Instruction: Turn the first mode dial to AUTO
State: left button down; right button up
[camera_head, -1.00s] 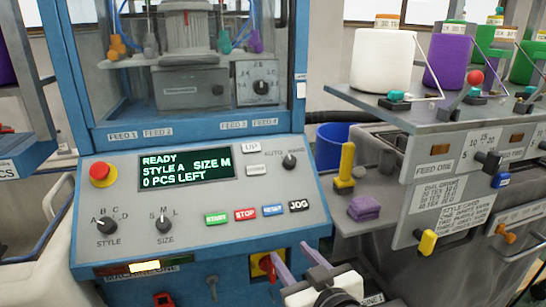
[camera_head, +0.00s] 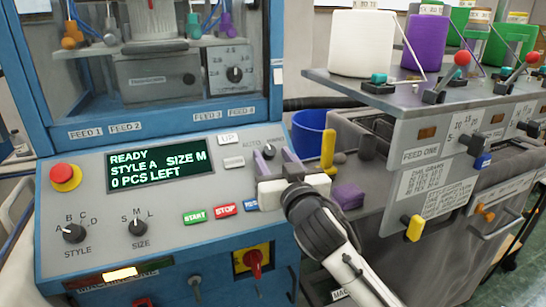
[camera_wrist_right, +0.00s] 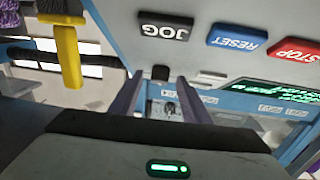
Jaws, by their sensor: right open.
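The mode dial (camera_head: 268,151) is a small dark knob at the upper right of the machine's grey control panel (camera_head: 88,182). Its AUTO label shows to its left; the label on its right is mostly hidden by a finger. My right gripper (camera_head: 273,153) is in front of the panel, open, with its two purple fingers pointing up around the dial's place. In the right wrist view, a dark knob that looks like the dial (camera_wrist_right: 160,73) shows just past and between the fingertips (camera_wrist_right: 157,84). Contact cannot be told. My left gripper is not in view.
The JOG button (camera_wrist_right: 165,26), RESET button (camera_wrist_right: 238,38) and STOP button (camera_head: 225,210) are close by. A red emergency button (camera_head: 65,175) is at the panel's left. A yellow handle (camera_head: 328,150) and purple block (camera_head: 348,196) stand right of the gripper.

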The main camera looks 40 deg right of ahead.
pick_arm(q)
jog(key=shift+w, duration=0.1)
pick_arm(e)
jog(key=shift+w+d, duration=0.1)
jog(key=shift+w, duration=0.15)
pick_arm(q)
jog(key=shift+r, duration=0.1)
pick_arm(e)
jog(key=c, duration=1)
jog(key=n+y+p, duration=0.2)
jog(key=shift+s+d+r+n+t+p, duration=0.1)
jog(key=shift+d+r+n+t+p, duration=0.1)
jog(key=shift+d+n+t+p, duration=0.15)
jog(key=shift+c, duration=0.2)
jog(key=n+y+p, duration=0.2)
jog(key=shift+d+n+y, duration=0.1)
jog(key=shift+n+y, duration=0.2)
jog(key=shift+n, duration=0.05)
jog(key=shift+f+n+y, duration=0.1)
jog(key=shift+n+y, duration=0.3)
jog(key=shift+n, duration=0.1)
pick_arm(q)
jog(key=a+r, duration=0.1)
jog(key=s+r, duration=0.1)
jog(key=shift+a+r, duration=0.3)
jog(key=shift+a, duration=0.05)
pick_arm(e)
jog(key=shift+f, duration=0.1)
